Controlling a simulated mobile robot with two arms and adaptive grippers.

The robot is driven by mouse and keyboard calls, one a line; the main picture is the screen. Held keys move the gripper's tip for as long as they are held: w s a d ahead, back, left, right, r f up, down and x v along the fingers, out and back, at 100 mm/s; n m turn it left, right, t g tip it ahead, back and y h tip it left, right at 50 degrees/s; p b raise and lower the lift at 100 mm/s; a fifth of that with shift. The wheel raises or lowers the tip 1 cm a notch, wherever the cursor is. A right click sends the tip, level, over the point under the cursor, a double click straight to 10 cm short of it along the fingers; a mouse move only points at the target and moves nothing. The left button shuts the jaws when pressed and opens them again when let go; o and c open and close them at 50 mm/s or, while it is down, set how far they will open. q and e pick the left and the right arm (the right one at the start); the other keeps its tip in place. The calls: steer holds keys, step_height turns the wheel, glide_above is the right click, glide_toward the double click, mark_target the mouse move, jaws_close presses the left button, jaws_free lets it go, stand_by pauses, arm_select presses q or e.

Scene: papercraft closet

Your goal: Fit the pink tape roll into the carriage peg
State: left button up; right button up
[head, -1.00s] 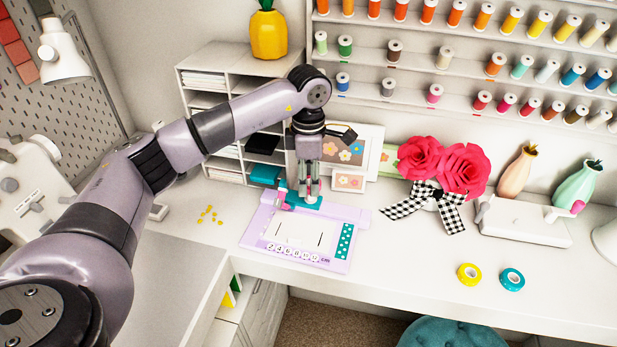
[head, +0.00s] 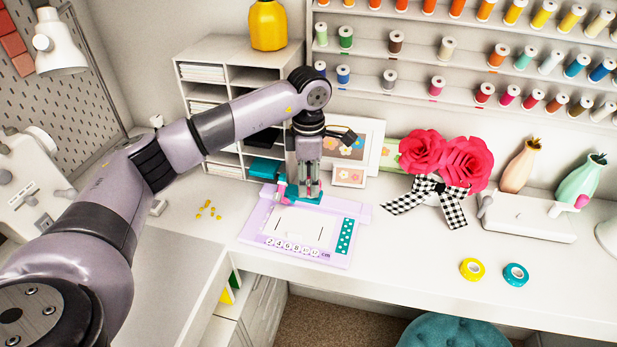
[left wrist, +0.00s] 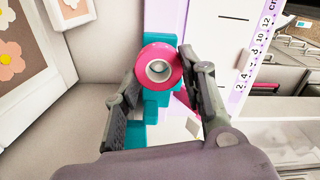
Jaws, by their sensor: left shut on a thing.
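The pink tape roll (left wrist: 172,54) shows in the left wrist view between the two fingers of my left gripper (left wrist: 168,95), which is shut on it. A metallic round peg end (left wrist: 158,70) shows inside the roll's hole. I cannot tell how far the roll sits on it. The teal carriage (left wrist: 156,108) lies beneath the roll. In the head view my left gripper (head: 305,192) points down over the carriage, at the back edge of the lilac board (head: 258,222); the roll is mostly hidden there. My right gripper is not in view.
A yellow tape roll (head: 472,269) and a teal tape roll (head: 516,275) lie at the desk's front right. Framed flower pictures (head: 349,174) and a paper shelf (head: 204,70) stand close behind. Small yellow bits (head: 208,209) lie left of the board.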

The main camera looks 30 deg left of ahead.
arm_select(q)
steer(key=shift+f+b, duration=0.45)
steer(key=shift+f, duration=0.3)
steer(key=o, duration=0.8)
steer(key=shift+r, duration=0.1)
steer(key=shift+o, duration=0.2)
steer(key=shift+r, duration=0.25)
step_height(320, 180, up, 12)
steer(key=shift+f, duration=0.25)
